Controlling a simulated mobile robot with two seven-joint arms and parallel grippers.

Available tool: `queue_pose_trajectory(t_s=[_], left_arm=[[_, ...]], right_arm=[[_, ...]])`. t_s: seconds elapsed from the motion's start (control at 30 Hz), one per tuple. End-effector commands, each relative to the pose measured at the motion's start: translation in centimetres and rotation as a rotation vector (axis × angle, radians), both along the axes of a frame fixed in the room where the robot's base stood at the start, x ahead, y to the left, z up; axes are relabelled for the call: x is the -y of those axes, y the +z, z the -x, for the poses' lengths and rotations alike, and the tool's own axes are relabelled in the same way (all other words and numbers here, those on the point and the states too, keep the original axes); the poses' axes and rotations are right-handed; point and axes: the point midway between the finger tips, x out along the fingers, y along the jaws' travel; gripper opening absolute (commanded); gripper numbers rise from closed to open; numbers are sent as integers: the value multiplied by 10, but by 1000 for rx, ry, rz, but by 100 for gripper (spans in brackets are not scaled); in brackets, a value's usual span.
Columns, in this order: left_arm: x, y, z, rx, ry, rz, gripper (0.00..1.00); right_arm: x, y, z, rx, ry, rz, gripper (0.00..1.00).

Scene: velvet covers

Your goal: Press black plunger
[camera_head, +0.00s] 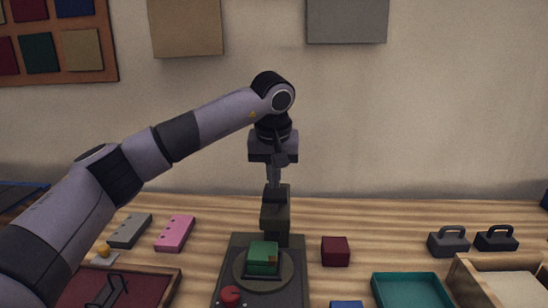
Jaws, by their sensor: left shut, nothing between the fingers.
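My left gripper (274,182) comes down from the upper middle, shut and empty, with its fingers pointing down. Its tips are at the top of a dark upright block (275,215) on a dark press-like stand (235,262). The black plunger cannot be clearly told apart from this dark block. I cannot tell whether the tips touch it. A green box (262,257) sits on the round plate of the stand, below and in front of the block. A red round knob (230,296) is at the stand's front left. My right gripper is not in view.
A dark red block (335,251) lies just right of the stand. A teal tray (411,291) and a wooden box (462,284) are at front right, two dark handled weights (448,242) (497,238) behind. Grey (130,231) and pink (175,233) blocks and a red-lined tray (170,288) are left.

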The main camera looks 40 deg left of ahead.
Motion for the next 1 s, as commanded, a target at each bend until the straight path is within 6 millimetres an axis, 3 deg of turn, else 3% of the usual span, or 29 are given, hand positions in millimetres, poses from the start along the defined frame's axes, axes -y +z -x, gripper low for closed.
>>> queue_pose_trajectory(t_s=[0.5, 0.77, 1.0], left_arm=[[0, -11, 0, -1, 0, 1, 0], [0, -45, 0, -3, 0, 1, 0], [1, -50, 1, -10, 0, 0, 0]], right_arm=[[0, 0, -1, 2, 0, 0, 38], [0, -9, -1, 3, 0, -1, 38], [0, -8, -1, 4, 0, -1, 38]])
